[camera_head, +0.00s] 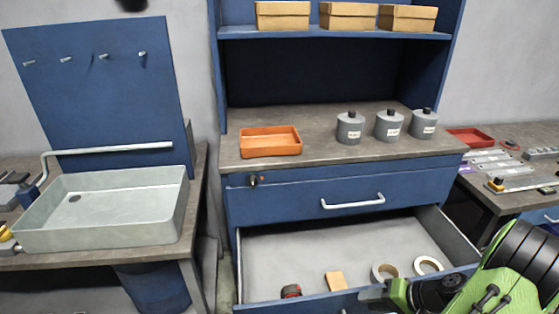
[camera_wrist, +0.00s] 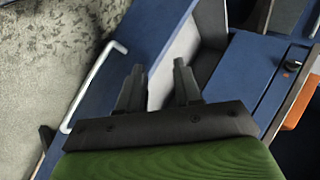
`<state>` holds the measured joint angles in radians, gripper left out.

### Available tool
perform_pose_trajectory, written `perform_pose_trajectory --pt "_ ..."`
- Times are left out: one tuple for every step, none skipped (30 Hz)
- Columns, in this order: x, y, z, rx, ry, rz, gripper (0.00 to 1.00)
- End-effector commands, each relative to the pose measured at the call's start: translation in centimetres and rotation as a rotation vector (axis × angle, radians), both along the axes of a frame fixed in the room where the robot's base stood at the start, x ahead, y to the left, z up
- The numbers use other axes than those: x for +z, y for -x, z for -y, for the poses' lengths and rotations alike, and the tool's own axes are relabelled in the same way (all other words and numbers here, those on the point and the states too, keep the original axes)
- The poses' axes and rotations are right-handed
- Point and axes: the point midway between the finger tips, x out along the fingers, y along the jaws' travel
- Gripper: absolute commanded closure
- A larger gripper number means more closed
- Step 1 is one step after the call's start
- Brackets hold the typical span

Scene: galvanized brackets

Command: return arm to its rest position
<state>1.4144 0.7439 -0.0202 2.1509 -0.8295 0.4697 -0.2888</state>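My gripper (camera_wrist: 158,82) shows in the wrist view with its two dark fingers spread apart and nothing between them. In the head view my green arm is at the lower right, with the dark gripper end (camera_head: 374,293) over the front right of an open drawer (camera_head: 310,250). Part of the gripper is cut off or hidden there.
The drawer holds a red-black item (camera_head: 291,291), a tan block (camera_head: 335,281) and two tape rolls (camera_head: 428,265) (camera_head: 384,273). An orange tray (camera_head: 270,141) and three grey canisters (camera_head: 389,126) stand on the counter above. A sink (camera_head: 105,210) is at left.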

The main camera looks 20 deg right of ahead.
Motion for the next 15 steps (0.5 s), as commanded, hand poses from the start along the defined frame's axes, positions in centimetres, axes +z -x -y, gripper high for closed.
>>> perform_pose_trajectory --pt "2.9 -1.6 -2.0 0.1 0.068 -0.048 0.66" --pt "4.3 -2.2 -3.2 0.153 0.107 -0.078 0.66" --pt "6.1 -2.9 -4.8 0.216 0.16 -0.115 0.66" --pt "7.5 -3.3 -6.2 0.262 0.201 -0.138 0.66" --pt "8.9 -3.7 -7.5 0.303 0.244 -0.159 0.66" --pt "10.7 -3.9 -9.3 0.354 0.302 -0.182 0.66" --pt "12.0 -4.0 -10.6 0.389 0.346 -0.195 0.66" --pt "13.3 -3.9 -12.0 0.421 0.39 -0.205 0.66" --pt "15.0 -3.7 -13.8 0.46 0.45 -0.211 0.66" --pt "16.3 -3.3 -15.1 0.485 0.493 -0.213 0.66" --pt "17.5 -2.9 -16.3 0.508 0.536 -0.21 0.66" --pt "19.1 -2.2 -17.9 0.532 0.591 -0.201 0.66" --pt "20.2 -1.5 -19.0 0.55 0.63 -0.191 0.66" --pt "21.2 -0.8 -20.1 0.563 0.667 -0.177 0.66" --pt "22.5 0.3 -21.3 0.577 0.713 -0.153 0.66"
